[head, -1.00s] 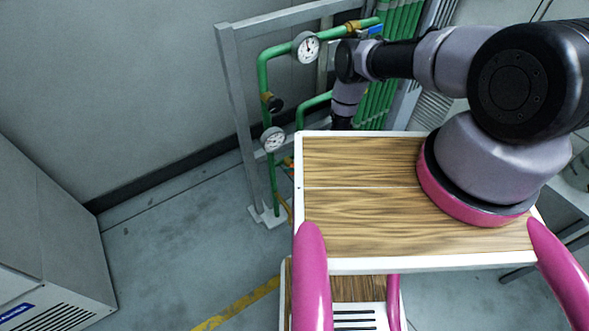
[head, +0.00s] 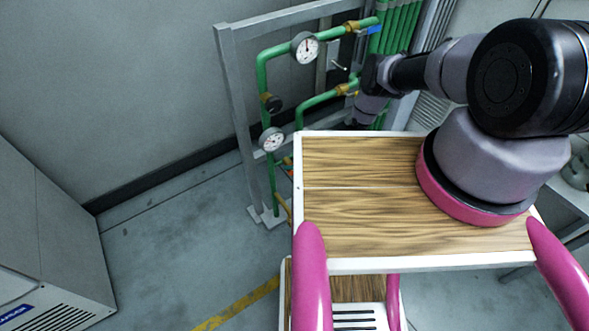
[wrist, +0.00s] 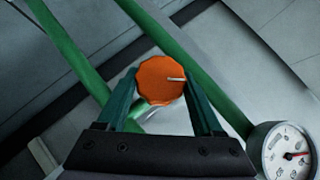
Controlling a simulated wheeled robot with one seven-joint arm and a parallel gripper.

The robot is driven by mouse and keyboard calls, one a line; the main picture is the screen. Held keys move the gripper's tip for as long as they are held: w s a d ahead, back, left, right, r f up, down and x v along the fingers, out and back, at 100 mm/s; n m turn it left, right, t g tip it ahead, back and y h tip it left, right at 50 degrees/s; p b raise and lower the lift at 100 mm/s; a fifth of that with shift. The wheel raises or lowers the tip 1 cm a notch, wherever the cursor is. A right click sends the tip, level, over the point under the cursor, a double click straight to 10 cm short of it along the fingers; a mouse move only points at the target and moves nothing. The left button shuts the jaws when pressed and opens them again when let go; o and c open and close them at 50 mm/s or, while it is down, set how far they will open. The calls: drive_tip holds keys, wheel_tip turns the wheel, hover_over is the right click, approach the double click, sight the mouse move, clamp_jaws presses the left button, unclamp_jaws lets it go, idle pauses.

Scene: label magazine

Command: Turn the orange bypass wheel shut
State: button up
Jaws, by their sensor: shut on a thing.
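The orange bypass wheel (wrist: 160,80) shows in the wrist view as a scalloped orange knob with a pale pointer mark directed to the right. My gripper (wrist: 160,90) has its two dark green fingers on either side of the wheel and is shut on it. In the head view the wheel and my gripper are hidden behind my arm and the wooden top of my base. My arm reaches from the right toward the pipe rack.
Green pipes on a grey frame (head: 232,90) carry an upper gauge (head: 304,47) and a lower gauge (head: 272,139). A gauge (wrist: 284,150) sits right of my gripper in the wrist view. A grey cabinet (head: 50,240) stands left. The floor between is clear.

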drive_tip(key=o, duration=1.4)
drive_tip(key=shift+c, duration=0.2)
drive_tip(key=v, duration=1)
drive_tip(key=shift+d+r, duration=0.2)
drive_tip(key=shift+d, duration=0.15)
